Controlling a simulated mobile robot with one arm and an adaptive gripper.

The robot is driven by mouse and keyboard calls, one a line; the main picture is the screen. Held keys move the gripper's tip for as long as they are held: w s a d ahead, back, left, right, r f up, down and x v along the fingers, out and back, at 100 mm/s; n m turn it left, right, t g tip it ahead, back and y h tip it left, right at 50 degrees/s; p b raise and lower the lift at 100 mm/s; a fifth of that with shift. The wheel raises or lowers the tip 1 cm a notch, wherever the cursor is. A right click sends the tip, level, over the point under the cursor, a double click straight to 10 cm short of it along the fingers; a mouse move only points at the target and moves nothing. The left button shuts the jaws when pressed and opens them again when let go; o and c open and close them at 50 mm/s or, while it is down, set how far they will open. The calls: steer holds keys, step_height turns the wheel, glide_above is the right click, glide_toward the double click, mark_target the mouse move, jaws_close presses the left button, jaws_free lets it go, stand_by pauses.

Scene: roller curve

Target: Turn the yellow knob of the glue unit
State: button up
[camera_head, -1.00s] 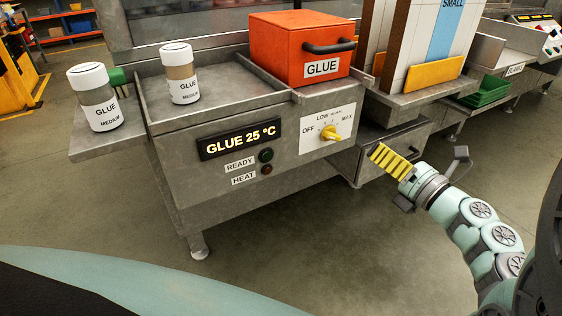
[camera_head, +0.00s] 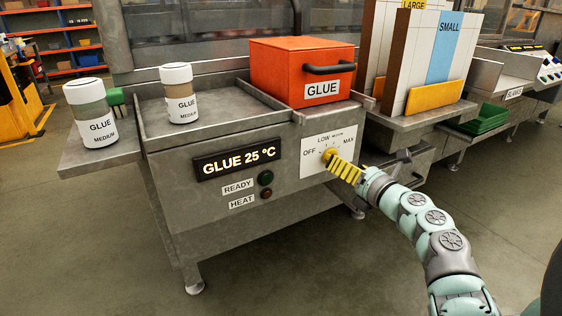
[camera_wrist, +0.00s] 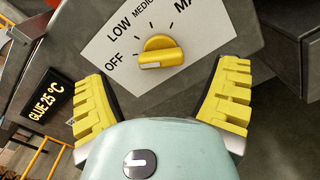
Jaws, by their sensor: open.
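The glue unit (camera_head: 215,205) is a grey metal bench with a display reading "GLUE 25 °C". Its yellow knob (camera_wrist: 160,52) sits on a white dial plate (camera_wrist: 118,62) marked OFF, LOW, MEDIUM and MAX. In the wrist view the knob's pale mark points left, toward OFF. My gripper (camera_wrist: 166,105) is open, its yellow ridged fingers to the left and right below the knob, apart from it. In the head view my gripper (camera_head: 345,170) is in front of the dial and hides much of the knob.
A red GLUE box (camera_head: 290,75) and a glue bottle (camera_head: 181,95) stand on top of the unit. Another bottle (camera_head: 92,115) is on the left shelf. READY and HEAT lamps are left of the dial. Open floor lies in front.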

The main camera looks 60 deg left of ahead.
steer(key=shift+w+a, duration=0.1)
steer(key=shift+a, duration=2.1)
steer(key=shift+c, duration=0.2)
steer(key=c, duration=1.1)
steer(key=shift+w+d, duration=0.1)
steer(key=shift+c, duration=0.3)
